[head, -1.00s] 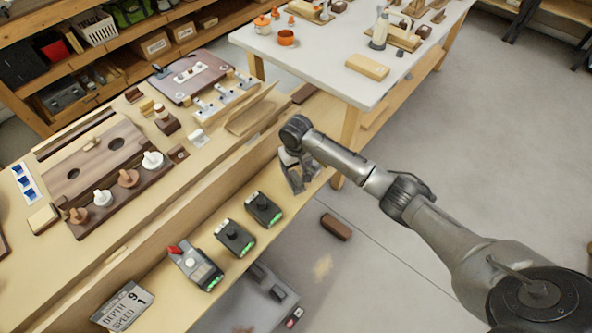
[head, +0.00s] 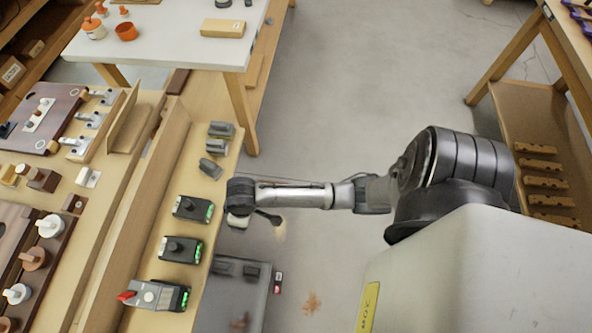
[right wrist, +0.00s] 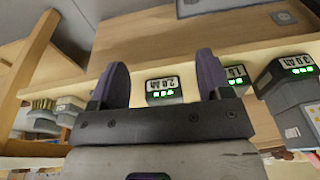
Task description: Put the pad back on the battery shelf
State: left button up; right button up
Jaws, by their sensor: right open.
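The shelf (head: 160,228) along the bench front carries several dark units with green lights, such as this battery unit (head: 193,208). In the right wrist view, one lit unit (right wrist: 163,90) shows between my fingers. I cannot surely pick out the pad in the current views. My right gripper (head: 254,219) hangs just right of the shelf edge, seen from above. In the right wrist view my right gripper (right wrist: 162,82) is open, with nothing between its fingers. My left gripper is in neither view.
Several grey pieces (head: 215,147) sit at the shelf's far end. A unit with a red knob (head: 160,295) stands at the near end. A white table (head: 175,35) stands beyond. The grey floor (head: 345,110) is open right of the shelf.

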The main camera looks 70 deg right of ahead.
jog(key=s+r+t, duration=0.1)
jog(key=s+r, duration=0.2)
jog(key=s, duration=0.5)
jog(key=s+r, duration=0.3)
jog(key=s, duration=0.5)
jog(key=shift+s+t+h, duration=0.3)
jog(key=shift+t+h, duration=0.1)
